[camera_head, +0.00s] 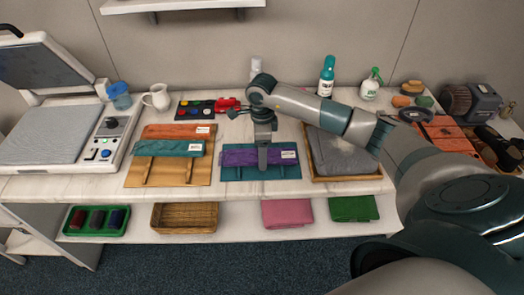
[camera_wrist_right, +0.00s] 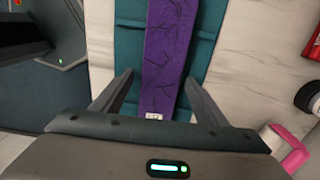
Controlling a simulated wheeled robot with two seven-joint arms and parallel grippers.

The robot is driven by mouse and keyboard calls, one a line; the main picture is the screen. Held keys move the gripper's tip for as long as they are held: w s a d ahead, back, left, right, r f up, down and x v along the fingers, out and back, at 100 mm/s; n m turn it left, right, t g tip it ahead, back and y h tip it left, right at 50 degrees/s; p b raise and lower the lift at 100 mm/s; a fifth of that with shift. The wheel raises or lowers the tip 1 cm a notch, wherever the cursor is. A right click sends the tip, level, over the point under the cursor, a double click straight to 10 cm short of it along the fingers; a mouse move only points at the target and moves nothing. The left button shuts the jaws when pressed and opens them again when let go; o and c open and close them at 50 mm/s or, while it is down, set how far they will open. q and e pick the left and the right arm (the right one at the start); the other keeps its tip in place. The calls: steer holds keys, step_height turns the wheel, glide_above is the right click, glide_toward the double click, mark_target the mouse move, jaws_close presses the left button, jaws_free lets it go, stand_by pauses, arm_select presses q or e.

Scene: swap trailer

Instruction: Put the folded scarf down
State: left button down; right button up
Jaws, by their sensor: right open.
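The folded purple scarf (camera_head: 238,157) lies flat along a teal base (camera_head: 236,175) at the middle of the white counter, with a white label near its right end. My right gripper (camera_head: 263,165) is directly over the scarf, pointing down, and hides part of it. In the right wrist view the purple scarf (camera_wrist_right: 174,45) runs between the two spread fingers of my right gripper (camera_wrist_right: 156,76), with the teal base (camera_wrist_right: 205,22) on both sides. The fingers are apart from each other; whether they touch the base is unclear. My left gripper is not in view.
A wooden board (camera_head: 140,172) with an orange scarf (camera_head: 176,130) and a teal scarf (camera_head: 168,149) lies to the left. A wooden tray (camera_head: 348,178) with grey cloth lies to the right. A red toy (camera_head: 227,104) and a paint set (camera_head: 195,109) stand behind.

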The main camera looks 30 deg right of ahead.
steer(key=shift+r, duration=0.1)
steer(key=shift+r, duration=0.3)
step_height(320, 180, up, 12)
steer(key=b, duration=0.4)
steer(key=shift+f+b, duration=0.2)
steer(key=shift+b, duration=0.1)
steer(key=shift+s+d, duration=0.1)
